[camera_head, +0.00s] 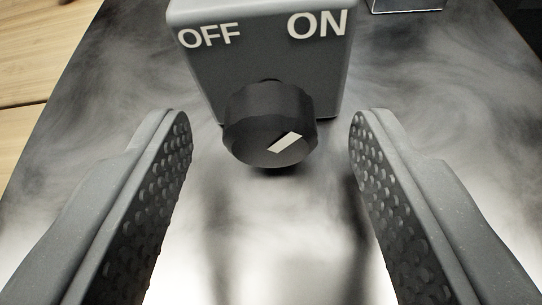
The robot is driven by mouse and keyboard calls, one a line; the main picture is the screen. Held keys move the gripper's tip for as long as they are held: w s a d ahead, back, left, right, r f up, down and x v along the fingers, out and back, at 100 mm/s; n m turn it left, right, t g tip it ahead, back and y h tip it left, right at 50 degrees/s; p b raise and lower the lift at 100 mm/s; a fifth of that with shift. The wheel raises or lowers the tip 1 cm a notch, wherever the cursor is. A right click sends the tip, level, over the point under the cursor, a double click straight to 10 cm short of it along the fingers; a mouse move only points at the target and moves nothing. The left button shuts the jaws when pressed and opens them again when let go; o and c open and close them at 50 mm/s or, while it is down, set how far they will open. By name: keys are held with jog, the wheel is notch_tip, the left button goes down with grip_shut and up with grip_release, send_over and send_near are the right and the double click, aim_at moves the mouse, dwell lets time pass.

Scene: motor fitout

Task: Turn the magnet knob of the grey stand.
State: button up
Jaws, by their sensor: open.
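The grey stand (265,62) is at the top middle of the head camera view, with the words OFF at its left and ON at its right. Its black magnet knob (268,124) sticks out from the face towards me. A pale mark on the knob slants up to the right, towards the ON side. My gripper (271,118) is open, with one dimpled finger to the left of the knob and one to the right. Visible gaps separate both fingers from the knob, and nothing is held.
The stand is on a shiny, smoky-grey metal plate (100,100). A wooden surface (38,60) lies beyond the plate's left edge. A small metallic object (406,5) is cut off at the top right. The plate around the knob is clear.

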jog(key=p+v, duration=0.3)
jog(key=v, duration=1)
jog(key=shift+s+a+r, duration=0.1)
jog(key=shift+a, duration=0.05)
jog(key=s+a+r+n+y+p, duration=0.15)
jog(key=a+r, duration=0.25)
jog(key=r, duration=0.5)
jog(key=s+a+r+t+p, duration=0.1)
jog(key=s+a+r, duration=0.15)
jog(key=r, duration=0.65)
jog(key=s+a+r+n+y+p, duration=0.1)
jog(key=a+r, duration=0.3)
jog(key=r, duration=0.5)
jog(key=s+a+r+p, duration=0.1)
jog(key=s+a+r, duration=0.2)
jog(key=s+r, duration=0.3)
jog(key=s+a+r+n+p, duration=0.1)
jog(key=s+a+r, duration=0.2)
jog(key=r, duration=0.6)
jog(key=s+a+r+t+p, duration=0.1)
jog(key=s+a+r, duration=0.3)
jog(key=s+r, duration=0.3)
jog(key=shift+s+r+n+y, duration=0.3)
jog(key=shift+s+n+y, duration=0.05)
jog(key=shift+s, duration=0.45)
